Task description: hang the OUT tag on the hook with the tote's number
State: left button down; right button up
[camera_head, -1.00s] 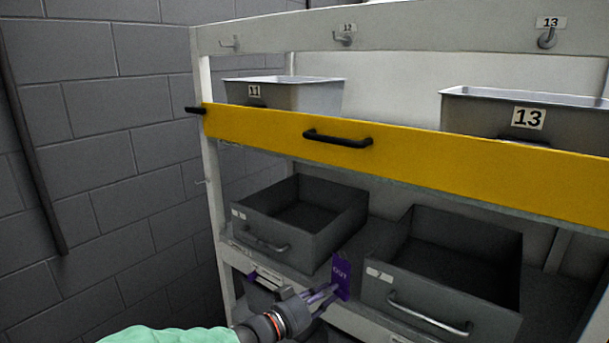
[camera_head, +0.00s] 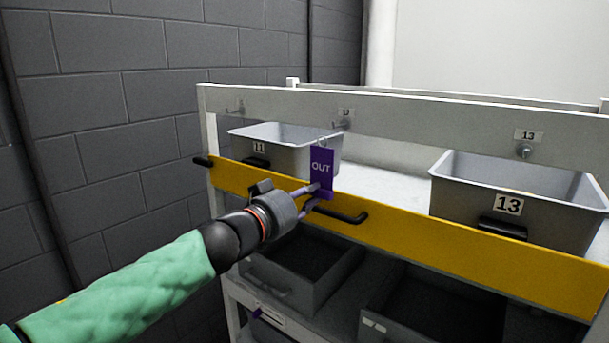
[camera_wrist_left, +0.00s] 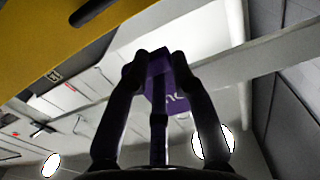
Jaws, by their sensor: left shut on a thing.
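My left gripper (camera_head: 317,194) is shut on the lower end of the purple OUT tag (camera_head: 321,166) and holds it upright above the yellow bar. The tag has a small ring at its top, just left of and below hook 12 (camera_head: 341,125) in the picture; I cannot tell the depth gap. The left wrist view shows the fingers (camera_wrist_left: 160,62) around the tag (camera_wrist_left: 170,94). Hook 13 (camera_head: 524,151) is at the right and the hook at the left end (camera_head: 237,109) is bare. Tote 11 (camera_head: 290,154) and tote 13 (camera_head: 540,224) stand on the upper shelf. My right gripper is out of view.
The yellow bar (camera_head: 430,236) with black handles crosses the shelf front. The shelf surface (camera_head: 385,182) between totes 11 and 13, below hook 12, is bare. Grey drawers (camera_head: 300,270) sit lower down. A grey block wall (camera_head: 130,120) is at the left.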

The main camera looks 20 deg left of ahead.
aim_at(321, 180)
pick_arm(q)
jog(key=shift+w+d+r+b, duration=0.2)
jog(key=shift+w+r, duration=0.1)
jog(key=shift+w, duration=0.5)
jog(key=shift+w+d+r+b, duration=0.15)
jog(key=shift+w+r, duration=0.15)
jog(key=shift+w, duration=0.45)
jog(key=shift+w+d+r, duration=0.1)
jog(key=shift+w+d, duration=0.15)
jog(key=shift+w, duration=0.4)
jog(key=shift+w+d+y+p, duration=0.2)
jog(key=shift+w+y+p, duration=0.1)
jog(key=shift+w+p, duration=0.35)
jog(key=c, duration=0.8)
grip_release()
